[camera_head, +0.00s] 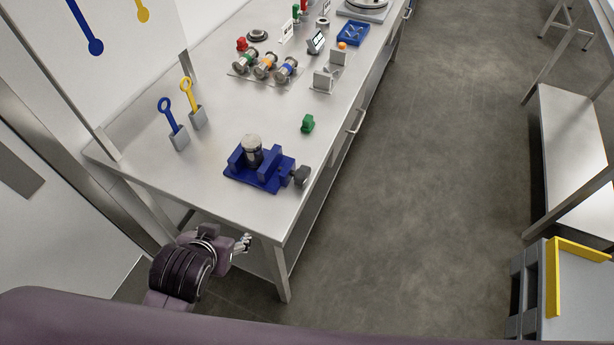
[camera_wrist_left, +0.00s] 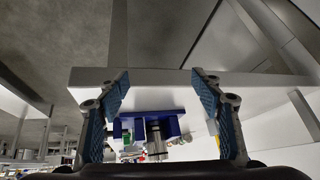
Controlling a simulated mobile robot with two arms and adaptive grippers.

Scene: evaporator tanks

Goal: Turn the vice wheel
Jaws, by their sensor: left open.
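The blue vice (camera_head: 262,168) stands near the front end of the steel table, with a grey cylinder (camera_head: 252,150) upright at its jaws. Its dark vice wheel (camera_head: 300,176) sticks out at the right, towards the table edge. My left gripper (camera_head: 243,243) is below and in front of the table's near edge, apart from the vice. In the left wrist view my left gripper (camera_wrist_left: 160,85) has its two blue-padded fingers spread and empty. The blue vice (camera_wrist_left: 150,124) shows between and beyond them; I cannot make out the wheel there. My right gripper is not in view.
Blue and yellow tools (camera_head: 170,115) stand in grey holders at the left. Several flanged spools (camera_head: 265,68) stand further back. The steel table edge (camera_head: 200,200) lies between my left gripper and the vice. Open floor is at the right.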

